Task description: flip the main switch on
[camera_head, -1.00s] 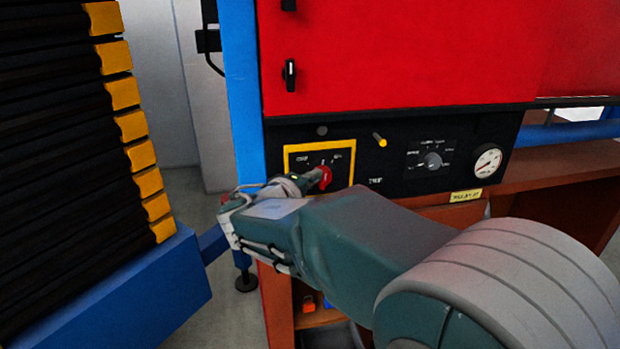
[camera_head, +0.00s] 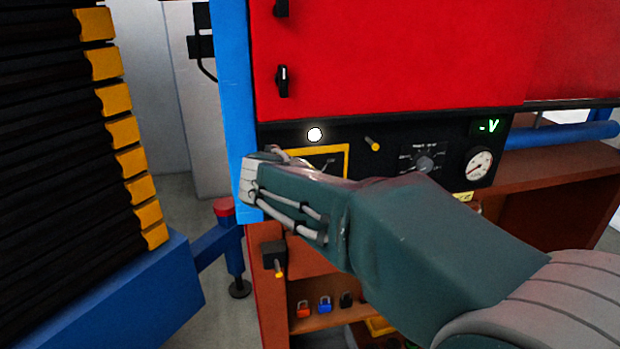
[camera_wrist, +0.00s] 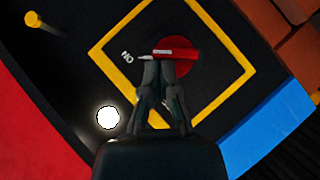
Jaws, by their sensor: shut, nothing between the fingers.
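The main switch (camera_wrist: 184,66) is a red rotary switch inside a yellow square frame (camera_wrist: 236,43) on the black panel. In the wrist view its handle points left, toward the white "ON" label (camera_wrist: 127,57). My gripper (camera_wrist: 160,62) is shut, with its fingertips right at the handle; whether they touch it I cannot tell. Nothing is held between the fingers. In the head view my arm covers the switch, and only the upper and right part of the yellow frame (camera_head: 346,160) shows. A round lamp (camera_head: 315,134) above the frame glows white, also in the wrist view (camera_wrist: 108,118).
A green-lit display (camera_head: 488,126) sits above a gauge (camera_head: 479,164) at the panel's right. A selector knob (camera_head: 425,164) and a yellow peg (camera_head: 372,143) also stick out. A blue post (camera_head: 232,90) stands close left. Small padlocks (camera_head: 324,304) lie below.

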